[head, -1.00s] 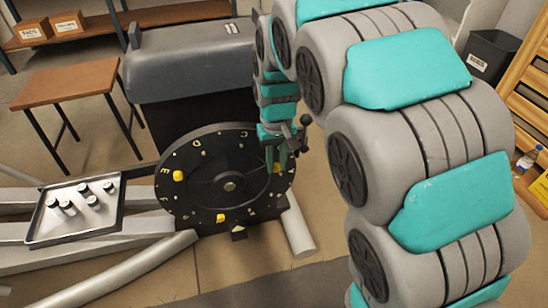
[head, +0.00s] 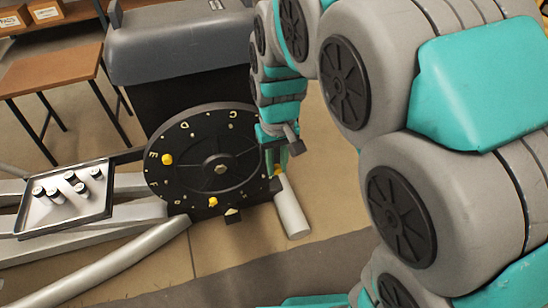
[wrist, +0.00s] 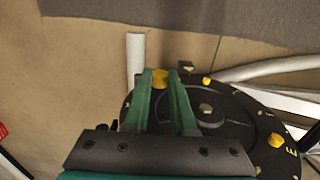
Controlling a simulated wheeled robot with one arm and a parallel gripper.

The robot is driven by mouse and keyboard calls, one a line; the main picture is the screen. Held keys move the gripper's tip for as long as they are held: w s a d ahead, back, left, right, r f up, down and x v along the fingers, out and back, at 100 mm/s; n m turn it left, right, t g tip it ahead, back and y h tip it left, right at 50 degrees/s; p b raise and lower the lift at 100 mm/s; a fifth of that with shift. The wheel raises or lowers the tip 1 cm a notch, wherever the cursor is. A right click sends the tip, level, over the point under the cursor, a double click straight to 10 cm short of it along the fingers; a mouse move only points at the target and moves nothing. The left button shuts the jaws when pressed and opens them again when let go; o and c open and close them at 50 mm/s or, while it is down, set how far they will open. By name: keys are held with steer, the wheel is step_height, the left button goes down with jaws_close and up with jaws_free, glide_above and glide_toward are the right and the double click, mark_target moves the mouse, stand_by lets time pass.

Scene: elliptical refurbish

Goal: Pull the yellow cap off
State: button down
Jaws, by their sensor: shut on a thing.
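The cap (head: 277,170) also shows small below the fingers in the head view. Whether it still touches the wheel cannot be told. Two other yellow caps sit on the wheel face, one at the left (head: 167,159) and one at the bottom (head: 213,201).
A tray (head: 40,226) with several small black-topped cylinders stands left of the wheel on grey metal rails. A white tube (head: 291,208) lies right of the wheel. A grey-topped machine (head: 180,45) stands behind. A brown table (head: 55,72) is at the left.

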steer(key=shift+s+d+b, duration=0.1)
steer(key=shift+s+d, duration=0.15)
steer(key=shift+s, duration=0.65)
steer(key=shift+s+d+b, duration=0.1)
steer(key=shift+s+d, duration=0.15)
steer(key=shift+s, duration=0.7)
steer(key=shift+s+d+b, duration=0.1)
steer(key=shift+s+d, duration=0.15)
steer(key=shift+s, duration=0.65)
